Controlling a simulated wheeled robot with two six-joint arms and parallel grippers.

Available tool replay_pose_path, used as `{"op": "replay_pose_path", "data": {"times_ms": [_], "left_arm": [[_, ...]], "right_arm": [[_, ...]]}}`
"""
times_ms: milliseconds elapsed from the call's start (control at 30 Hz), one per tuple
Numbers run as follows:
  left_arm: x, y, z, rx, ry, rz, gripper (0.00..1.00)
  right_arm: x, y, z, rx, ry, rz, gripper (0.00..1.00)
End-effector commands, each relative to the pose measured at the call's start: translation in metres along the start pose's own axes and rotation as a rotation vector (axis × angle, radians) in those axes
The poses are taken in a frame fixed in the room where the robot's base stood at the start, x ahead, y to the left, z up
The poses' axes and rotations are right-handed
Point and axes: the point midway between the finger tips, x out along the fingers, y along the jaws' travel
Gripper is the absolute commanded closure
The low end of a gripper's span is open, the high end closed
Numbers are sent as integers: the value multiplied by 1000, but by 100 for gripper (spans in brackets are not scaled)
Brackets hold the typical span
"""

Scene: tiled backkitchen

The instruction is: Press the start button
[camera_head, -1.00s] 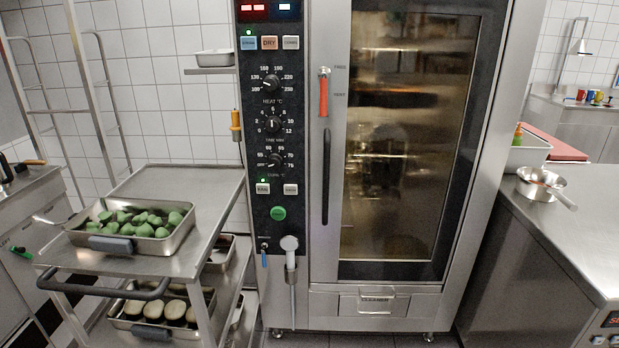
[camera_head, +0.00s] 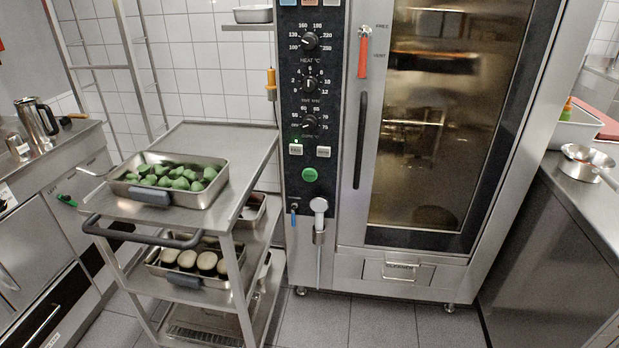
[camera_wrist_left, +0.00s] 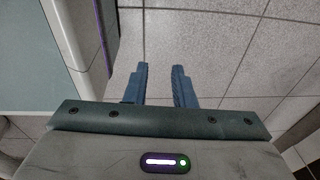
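The green round start button (camera_head: 310,175) is low on the black control panel (camera_head: 297,226) of the tall steel oven (camera_head: 345,270), below two small white buttons. Nothing covers it in the head view. My left gripper (camera_wrist_left: 159,70) shows only in the left wrist view. Its two blue fingers are apart with nothing between them, above a tiled floor. My right gripper is in neither view.
A steel trolley (camera_head: 235,150) stands left of the oven. It carries a tray of green pieces (camera_head: 215,190) on top and a tray of dark-rimmed pale slices below. A steel counter (camera_head: 585,200) with a pan (camera_head: 588,158) is at the right. Tiled floor (camera_head: 345,320) is free in front.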

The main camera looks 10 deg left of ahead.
Motion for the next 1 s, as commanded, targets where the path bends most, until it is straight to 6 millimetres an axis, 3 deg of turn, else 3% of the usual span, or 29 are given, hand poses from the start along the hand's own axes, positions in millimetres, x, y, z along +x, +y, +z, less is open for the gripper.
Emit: {"op": "replay_pose_path", "data": {"times_ms": [33, 100, 1000], "left_arm": [[0, 0, 0, 0, 0, 0, 87], [0, 0, 0, 0, 0, 0, 100], [0, 0, -1, 0, 1, -1, 100]], "right_arm": [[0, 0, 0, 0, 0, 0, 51], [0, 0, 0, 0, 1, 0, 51], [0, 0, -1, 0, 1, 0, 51]]}}
